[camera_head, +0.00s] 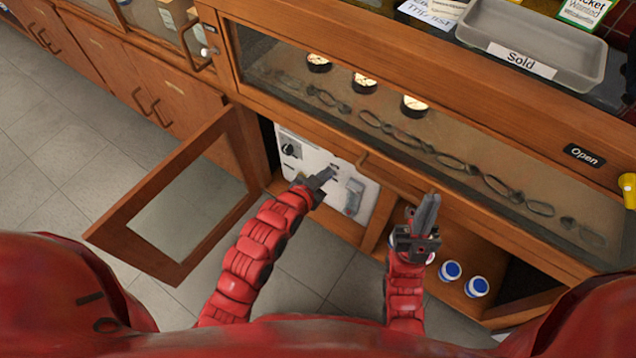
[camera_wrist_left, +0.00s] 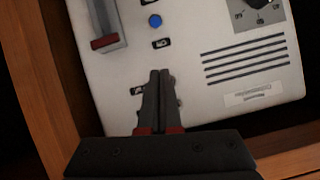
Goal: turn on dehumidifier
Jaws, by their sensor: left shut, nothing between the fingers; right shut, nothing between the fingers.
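The dehumidifier is a white box (camera_head: 312,153) inside the open cabinet; its front panel (camera_wrist_left: 185,75) fills much of the left wrist view. That view shows a blue round light or button (camera_wrist_left: 154,21), small black labels, dark vent slots (camera_wrist_left: 245,58), a dark dial (camera_wrist_left: 262,3) and a grey handle-like part with a red end (camera_wrist_left: 104,35). My left gripper (camera_head: 328,173) is shut and empty in front of the panel; its fingertips (camera_wrist_left: 160,73) cover part of it, beside a partly hidden label. I cannot tell whether they touch. My right gripper (camera_head: 430,198) is shut and empty, in front of the counter.
The wooden cabinet door (camera_head: 160,180) stands open at the left. A glass-topped display case (camera_head: 450,125) lies above the cabinet. A grey "Sold" tray (camera_head: 530,40) is on top. The floor (camera_head: 50,140) at left is clear.

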